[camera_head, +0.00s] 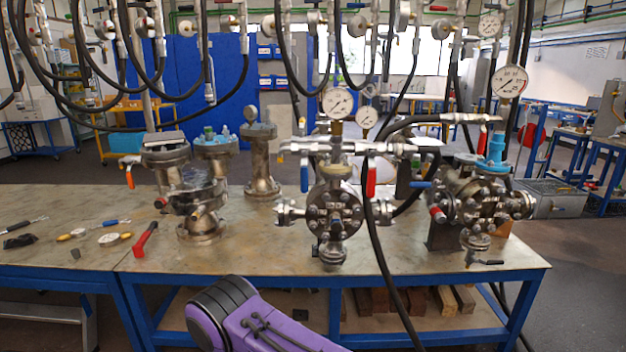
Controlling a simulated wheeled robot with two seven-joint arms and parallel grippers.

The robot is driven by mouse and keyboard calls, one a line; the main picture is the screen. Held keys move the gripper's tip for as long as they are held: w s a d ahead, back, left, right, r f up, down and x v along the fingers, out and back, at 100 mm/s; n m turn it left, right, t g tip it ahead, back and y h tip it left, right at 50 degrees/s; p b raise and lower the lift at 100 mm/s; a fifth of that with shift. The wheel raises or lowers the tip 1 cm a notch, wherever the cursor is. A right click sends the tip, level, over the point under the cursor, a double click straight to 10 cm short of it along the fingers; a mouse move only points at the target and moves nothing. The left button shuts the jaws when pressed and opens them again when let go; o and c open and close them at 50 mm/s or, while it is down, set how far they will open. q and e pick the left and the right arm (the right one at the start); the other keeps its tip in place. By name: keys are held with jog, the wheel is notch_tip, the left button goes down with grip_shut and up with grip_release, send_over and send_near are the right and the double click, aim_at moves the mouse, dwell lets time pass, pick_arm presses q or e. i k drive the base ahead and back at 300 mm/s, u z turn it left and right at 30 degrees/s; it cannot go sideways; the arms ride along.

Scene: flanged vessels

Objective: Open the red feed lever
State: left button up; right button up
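Several red handles show. A red lever (371,177) hangs straight down from the horizontal pipe above the middle flanged vessel (333,212). Another red lever (146,239) slants at the table's front left, below the left vessel (195,195). A short red handle (437,215) is on the right vessel (490,205). No label shows which one is the feed lever. A purple and black link of my arm is at the bottom middle, in front of the table. Neither gripper is in view, and nothing touches the levers.
The vessels stand on a steel-topped table (110,262) with a blue frame. A blue lever (304,178) hangs beside the middle vessel. A black hose (376,250) drops over the table's front edge. Gauges and hoses hang above. Small tools lie at the left.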

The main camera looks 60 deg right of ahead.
aim_at(372, 173)
jog(key=u, duration=0.05)
jog(key=i, duration=1.35)
jog(key=z, duration=1.55)
